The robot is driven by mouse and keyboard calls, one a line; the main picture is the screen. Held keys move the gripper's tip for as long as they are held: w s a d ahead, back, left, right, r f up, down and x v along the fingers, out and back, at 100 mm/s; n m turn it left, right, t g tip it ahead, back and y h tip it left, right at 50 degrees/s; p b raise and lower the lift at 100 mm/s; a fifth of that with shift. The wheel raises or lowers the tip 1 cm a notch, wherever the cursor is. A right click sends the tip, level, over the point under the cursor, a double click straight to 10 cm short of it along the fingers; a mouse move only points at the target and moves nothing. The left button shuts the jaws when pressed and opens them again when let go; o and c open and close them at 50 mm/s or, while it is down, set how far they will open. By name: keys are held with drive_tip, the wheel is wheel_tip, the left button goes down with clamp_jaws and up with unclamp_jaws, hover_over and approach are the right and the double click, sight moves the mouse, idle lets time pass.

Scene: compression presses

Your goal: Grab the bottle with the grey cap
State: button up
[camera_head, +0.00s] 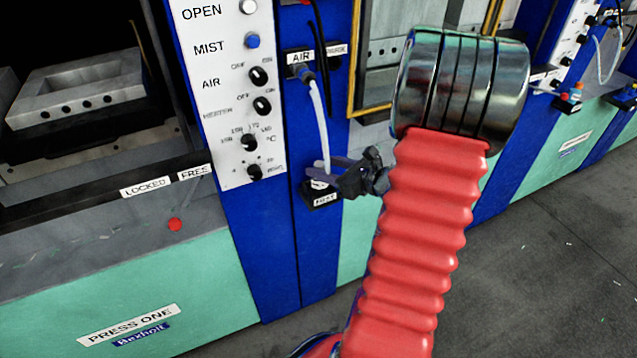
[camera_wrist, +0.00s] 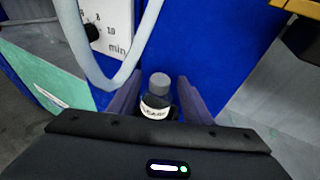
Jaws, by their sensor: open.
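The bottle with the grey cap (camera_wrist: 158,98) stands in the wrist view, dark, with a white label partly reading "RELEASE". It is between the two purple-grey fingers of my gripper (camera_wrist: 157,90), with a narrow gap visible on each side. The fingers are open. The bottle's lower part is hidden behind the black gripper body. In the head view my gripper (camera_head: 330,168) is side-on at the blue post, just above a small holder labelled "MIST" (camera_head: 321,198). There the bottle is mostly hidden and hard to make out.
A pale hose (camera_head: 319,115) hangs from the AIR fitting (camera_head: 300,62) close to my gripper; it also loops across the upper left of the wrist view (camera_wrist: 100,75). A control panel (camera_head: 232,100) with knobs is at left, beside Press One (camera_head: 128,325). Grey floor is open at right.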

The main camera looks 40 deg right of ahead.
drive_tip(key=shift+x, duration=1)
clamp_jaws()
